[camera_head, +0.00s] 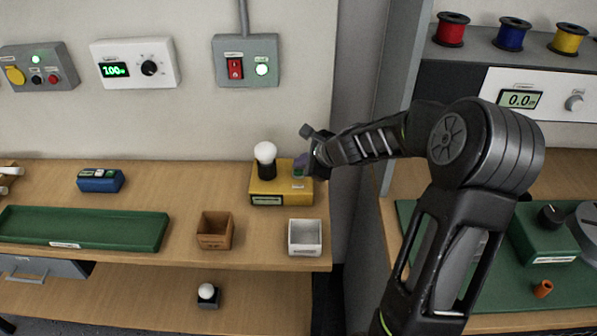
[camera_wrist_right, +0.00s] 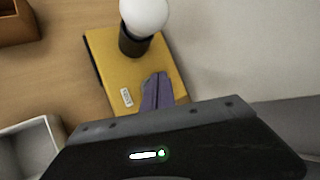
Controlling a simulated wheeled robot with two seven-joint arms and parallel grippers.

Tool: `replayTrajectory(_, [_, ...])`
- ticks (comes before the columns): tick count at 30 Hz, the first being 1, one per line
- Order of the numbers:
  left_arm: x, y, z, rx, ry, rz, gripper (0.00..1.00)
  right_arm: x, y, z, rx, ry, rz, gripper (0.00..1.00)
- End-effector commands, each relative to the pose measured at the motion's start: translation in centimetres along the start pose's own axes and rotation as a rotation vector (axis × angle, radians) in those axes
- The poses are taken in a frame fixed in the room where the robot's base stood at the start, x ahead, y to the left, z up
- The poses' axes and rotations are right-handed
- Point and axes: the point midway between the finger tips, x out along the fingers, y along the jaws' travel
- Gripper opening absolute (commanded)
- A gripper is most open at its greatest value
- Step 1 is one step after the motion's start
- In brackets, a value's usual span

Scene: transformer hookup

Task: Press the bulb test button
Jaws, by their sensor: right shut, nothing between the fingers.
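The yellow bulb test box (camera_head: 267,188) stands at the right end of the wooden bench. A white bulb (camera_head: 265,152) sits in a black socket on its top, and the bulb is not visibly glowing. A green spot shows on the box top beside the socket, by my right gripper (camera_head: 299,163). My right gripper comes in from the right, shut and empty, with its purple-grey fingertips over the box top. In the right wrist view the shut fingers (camera_wrist_right: 157,92) reach over the yellow box (camera_wrist_right: 106,60), next to a small white label. They hide the button, so I cannot tell whether they touch it.
A white open box (camera_head: 305,238) and a brown wooden box (camera_head: 214,231) stand in front of the test box. A green tray (camera_head: 85,229) and a blue device (camera_head: 100,181) lie farther left. The wall rises close behind the bench.

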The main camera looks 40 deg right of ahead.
Motion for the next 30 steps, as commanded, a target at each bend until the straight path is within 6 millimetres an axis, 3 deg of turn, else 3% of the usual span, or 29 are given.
replayTrajectory(30, [0.79,-0.30,0.00,0.000,0.000,0.000,0.92,0.56,0.41,-0.44,0.000,0.000,0.000,0.00])
